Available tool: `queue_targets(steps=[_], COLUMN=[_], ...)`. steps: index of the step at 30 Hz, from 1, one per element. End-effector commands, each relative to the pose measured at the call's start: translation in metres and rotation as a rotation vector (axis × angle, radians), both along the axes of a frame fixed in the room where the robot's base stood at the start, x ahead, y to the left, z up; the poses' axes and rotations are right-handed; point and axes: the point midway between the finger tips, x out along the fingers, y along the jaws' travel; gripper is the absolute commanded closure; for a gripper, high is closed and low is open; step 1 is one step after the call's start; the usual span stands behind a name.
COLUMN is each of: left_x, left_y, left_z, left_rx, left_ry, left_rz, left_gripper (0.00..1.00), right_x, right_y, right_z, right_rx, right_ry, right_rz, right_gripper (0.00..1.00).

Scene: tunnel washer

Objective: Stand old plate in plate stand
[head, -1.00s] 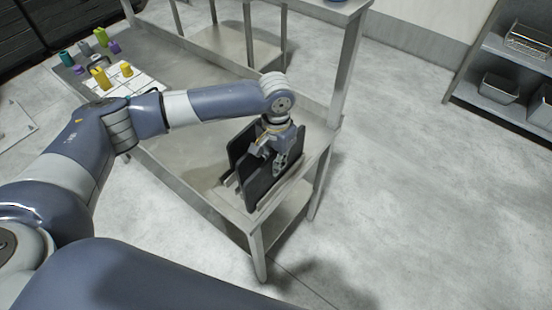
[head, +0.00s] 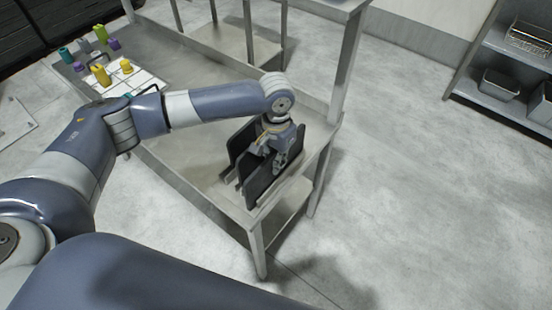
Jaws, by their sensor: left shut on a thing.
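My left gripper (head: 275,152) points down at the right end of the metal table, among dark upright plates. It is shut on a dark plate (head: 260,183), the nearer one, which stands on edge. Another dark plate (head: 240,140) stands upright behind it, to the left. The plate stand (head: 286,193) shows only as low pale rails at the plates' feet. The plates hide most of it, and I cannot tell how fully the held plate's lower edge sits in its slot. My right gripper is out of view.
The metal table (head: 185,150) has a raised rim and an upper shelf on posts. A white gridded board (head: 140,83) with several coloured pieces lies at its far left end. The table's middle is bare. A shelf rack (head: 500,95) with metal bins stands far right.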

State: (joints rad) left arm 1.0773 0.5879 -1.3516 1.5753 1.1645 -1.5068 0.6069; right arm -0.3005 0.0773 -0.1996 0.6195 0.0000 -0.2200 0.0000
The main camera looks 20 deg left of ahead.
Motion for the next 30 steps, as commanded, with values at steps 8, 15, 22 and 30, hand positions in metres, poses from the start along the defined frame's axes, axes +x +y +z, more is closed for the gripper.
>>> queue_targets(steps=[8,15,22,30], left_x=[0.0,0.0,0.0,0.001], left_y=[0.0,0.0,0.0,0.0], left_z=[0.0,0.001,0.033,0.09], left_rx=[-0.001,0.0,-0.002,-0.002], left_ry=[-0.001,0.001,-0.002,-0.003], left_rz=[0.0,0.0,-0.001,0.0], left_gripper=[0.68,0.68,0.68,0.68], right_x=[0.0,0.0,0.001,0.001], right_y=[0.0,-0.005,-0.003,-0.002], right_z=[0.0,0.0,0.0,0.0], right_rx=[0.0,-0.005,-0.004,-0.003], right_ry=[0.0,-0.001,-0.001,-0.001], right_rz=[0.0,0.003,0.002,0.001], right_gripper=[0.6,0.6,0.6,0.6])
